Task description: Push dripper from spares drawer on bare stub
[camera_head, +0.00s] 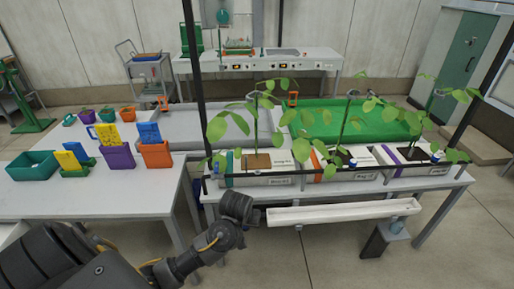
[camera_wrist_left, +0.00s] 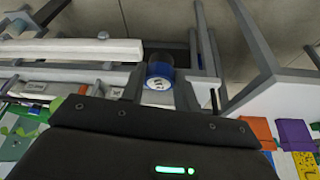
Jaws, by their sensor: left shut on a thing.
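My left gripper (camera_head: 240,207) is low in front of the planting bench, left of the long white gutter (camera_head: 340,212). In the left wrist view its two dark fingers (camera_wrist_left: 160,92) are shut on a small round blue piece with a pale, marked face, which I take to be the dripper (camera_wrist_left: 159,70). The head view does not show this piece clearly; the wrist hides it. Plants stand in a row of white grow slabs (camera_head: 270,178) on the bench. I cannot make out the bare stub among the leaves. No spares drawer can be told apart. My right gripper is not in view.
The left table (camera_head: 130,192) carries orange, purple and green bins (camera_head: 155,155) with blue and yellow cards. A grey stand (camera_head: 383,241) with a light blue top is below the gutter's right end. Dark posts (camera_head: 196,60) rise at the bench. Leaves overhang the slabs.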

